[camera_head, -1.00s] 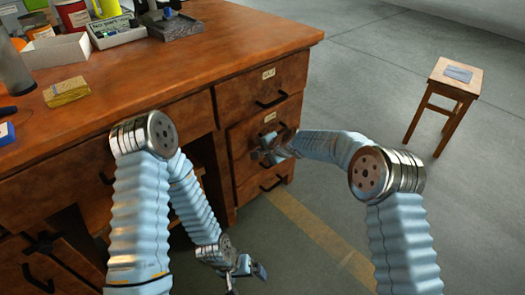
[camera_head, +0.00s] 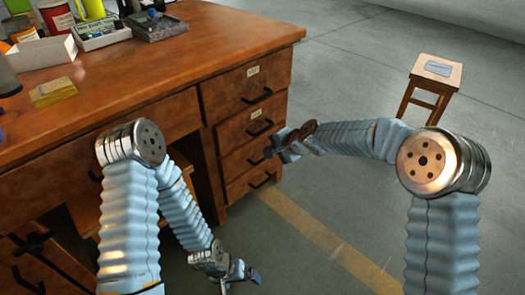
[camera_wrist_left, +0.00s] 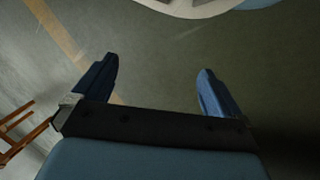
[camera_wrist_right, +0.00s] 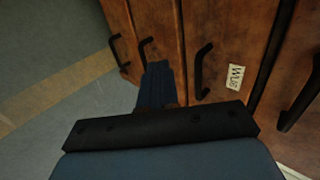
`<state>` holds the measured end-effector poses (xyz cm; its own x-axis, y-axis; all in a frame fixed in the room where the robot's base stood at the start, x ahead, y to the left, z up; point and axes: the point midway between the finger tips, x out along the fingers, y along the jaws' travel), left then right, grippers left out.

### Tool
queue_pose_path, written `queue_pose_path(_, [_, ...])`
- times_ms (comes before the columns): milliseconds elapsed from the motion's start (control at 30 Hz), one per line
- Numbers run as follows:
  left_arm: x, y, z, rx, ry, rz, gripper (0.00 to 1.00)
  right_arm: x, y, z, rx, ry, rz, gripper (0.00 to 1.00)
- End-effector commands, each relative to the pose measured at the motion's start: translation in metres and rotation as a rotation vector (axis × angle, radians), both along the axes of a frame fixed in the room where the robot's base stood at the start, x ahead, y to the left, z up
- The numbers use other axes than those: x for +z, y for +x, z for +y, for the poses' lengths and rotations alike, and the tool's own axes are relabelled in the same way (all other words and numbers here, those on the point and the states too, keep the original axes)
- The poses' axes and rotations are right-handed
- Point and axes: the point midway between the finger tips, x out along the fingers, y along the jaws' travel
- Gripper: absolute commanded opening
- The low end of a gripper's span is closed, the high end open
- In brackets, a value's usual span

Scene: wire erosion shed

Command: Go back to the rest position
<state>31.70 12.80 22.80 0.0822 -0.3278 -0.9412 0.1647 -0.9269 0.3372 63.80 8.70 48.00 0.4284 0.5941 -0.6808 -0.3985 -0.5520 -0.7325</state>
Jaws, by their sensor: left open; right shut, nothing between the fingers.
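My left gripper (camera_head: 240,278) hangs low over the floor in front of the desk's knee space. It is open and empty; in the left wrist view its two blue fingers (camera_wrist_left: 153,82) stand wide apart over bare floor. My right gripper (camera_head: 274,150) is at the front of the desk's right-hand drawer stack, near the lower drawers. In the right wrist view its fingers (camera_wrist_right: 157,85) are shut together with nothing between them, in front of the drawer fronts. Whether they touch the desk is unclear. The upper drawer (camera_head: 232,94) looks closed.
The wooden desk (camera_head: 190,60) fills the left side. A white open box (camera_head: 40,54), a yellow pad (camera_head: 53,92) and several containers stand on it. A wooden stool (camera_head: 436,72) stands at the back right. The floor between stool and desk is clear, with a yellow line (camera_head: 320,240).

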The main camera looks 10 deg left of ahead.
Motion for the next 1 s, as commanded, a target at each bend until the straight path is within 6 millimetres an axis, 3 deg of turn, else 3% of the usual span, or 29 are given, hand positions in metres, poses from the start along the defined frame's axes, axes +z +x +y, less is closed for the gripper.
queue_pose_path(167, [0.000,0.000,0.000,0.000,0.000,0.000,1.00,0.005,-0.004,-0.005,0.001,0.000,0.001,0.00])
queue_pose_path(267, [0.002,0.000,0.000,0.000,0.000,0.000,1.00,-0.002,-0.007,-0.010,0.003,-0.015,0.005,0.00])
queue_pose_path(367, [0.008,0.000,-0.001,-0.001,-0.001,0.000,1.00,-0.030,-0.018,-0.031,0.012,-0.074,0.018,0.00])
queue_pose_path(433, [0.015,-0.001,-0.002,-0.004,-0.002,0.001,1.00,-0.063,-0.036,-0.056,0.033,-0.143,0.034,0.00])
queue_pose_path(567, [0.030,-0.002,-0.005,-0.008,-0.005,0.003,1.00,-0.130,-0.099,-0.115,0.114,-0.292,0.077,0.00])
queue_pose_path(700, [0.045,-0.003,-0.007,-0.013,-0.010,0.004,1.00,-0.178,-0.190,-0.167,0.246,-0.401,0.124,0.00])
queue_pose_path(800, [0.052,-0.004,-0.009,-0.017,-0.012,0.006,1.00,-0.191,-0.251,-0.188,0.336,-0.433,0.149,0.00])
queue_pose_path(900, [0.057,-0.005,-0.011,-0.019,-0.014,0.007,1.00,-0.194,-0.295,-0.199,0.402,-0.439,0.162,0.00])
queue_pose_path(1000, [0.058,-0.005,-0.011,-0.021,-0.015,0.007,1.00,-0.194,-0.319,-0.203,0.439,-0.438,0.167,0.00])
